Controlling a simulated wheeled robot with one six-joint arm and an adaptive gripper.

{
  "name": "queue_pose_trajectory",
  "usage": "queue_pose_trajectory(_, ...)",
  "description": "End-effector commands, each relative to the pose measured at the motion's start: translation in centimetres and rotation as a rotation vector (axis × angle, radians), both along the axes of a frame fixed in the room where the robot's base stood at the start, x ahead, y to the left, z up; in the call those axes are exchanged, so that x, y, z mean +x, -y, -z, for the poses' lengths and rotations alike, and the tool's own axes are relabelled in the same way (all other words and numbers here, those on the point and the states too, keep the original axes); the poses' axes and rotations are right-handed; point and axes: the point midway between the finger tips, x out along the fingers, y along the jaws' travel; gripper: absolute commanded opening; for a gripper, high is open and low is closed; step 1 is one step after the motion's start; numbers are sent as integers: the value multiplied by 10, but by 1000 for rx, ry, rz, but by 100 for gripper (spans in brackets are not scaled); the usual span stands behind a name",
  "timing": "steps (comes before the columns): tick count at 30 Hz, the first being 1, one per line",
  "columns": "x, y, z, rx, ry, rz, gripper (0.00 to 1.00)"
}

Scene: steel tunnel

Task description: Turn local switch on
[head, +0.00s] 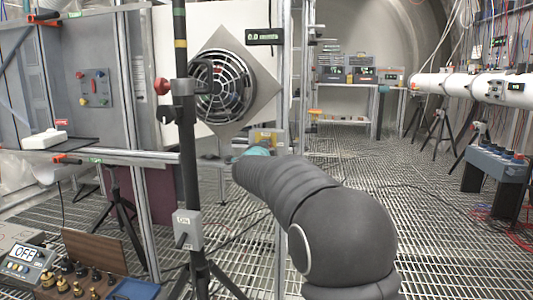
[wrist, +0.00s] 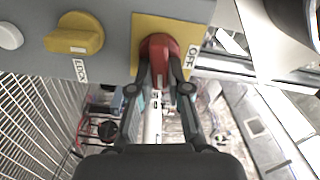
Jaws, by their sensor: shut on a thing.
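The local switch is a red knob (wrist: 159,50) on a yellow plate (wrist: 197,27) in the wrist view. An OFF label (wrist: 191,58) is on the right part of the plate. My gripper (wrist: 160,73) is shut on the red knob, with one dark finger on each side. The knob's lower part is partly hidden between the fingers. In the head view the yellow plate (head: 265,136) shows on a small panel just beyond the end of my arm. My gripper is mostly hidden there by the arm.
A yellow knob (wrist: 76,33) with a LOCK label sits left of the red one, and a white button (wrist: 10,36) is farther left. In the head view a dark post (head: 180,110) with a red knob and a fan (head: 222,88) stand left of the arm. Grated floor lies right.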

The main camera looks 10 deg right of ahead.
Motion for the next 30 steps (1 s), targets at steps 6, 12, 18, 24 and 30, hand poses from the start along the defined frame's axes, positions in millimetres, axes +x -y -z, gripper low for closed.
queue_pose_trajectory(6, 0, 1, 4, 115, 48, 1, 0)
queue_pose_trajectory(12, 0, 1, 4, 175, 72, 1, 0)
queue_pose_trajectory(18, 0, 1, 3, 198, 82, 1, 0)
queue_pose_trajectory(24, 0, 1, 3, 202, 83, 1, 0)
queue_pose_trajectory(30, 0, 1, 3, 201, 82, 1, 24)
